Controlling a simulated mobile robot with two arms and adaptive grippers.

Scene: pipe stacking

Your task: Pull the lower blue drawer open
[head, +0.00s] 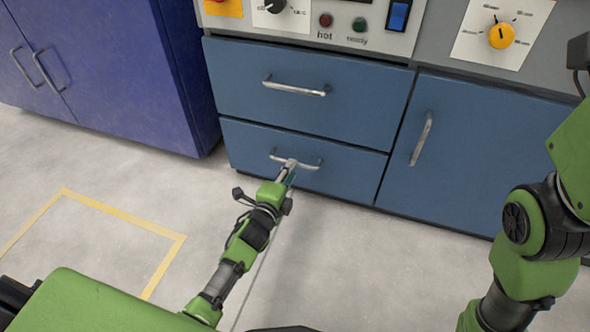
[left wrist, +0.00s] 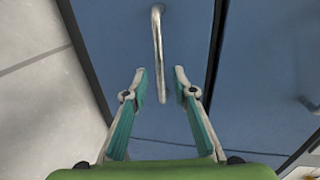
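The lower blue drawer (head: 340,167) is in the cabinet in the head view, below another blue drawer, and looks closed. Its silver bar handle (head: 309,164) runs across its front. My left gripper (head: 287,166) is at the left part of this handle. In the left wrist view the handle (left wrist: 158,50) runs up the picture, and its near end lies between the two fingertips of the left gripper (left wrist: 160,84). The fingers are spread, with gaps on both sides of the bar. My right arm shows at the right in the head view, but its gripper is not clearly visible.
The upper blue drawer (head: 320,90) is closed above. A blue cabinet door (head: 470,150) with a handle is to the right. A dark blue cupboard (head: 110,70) stands at the left. The floor (head: 330,260) in front of the drawers is clear, with yellow tape (head: 130,221) at the left.

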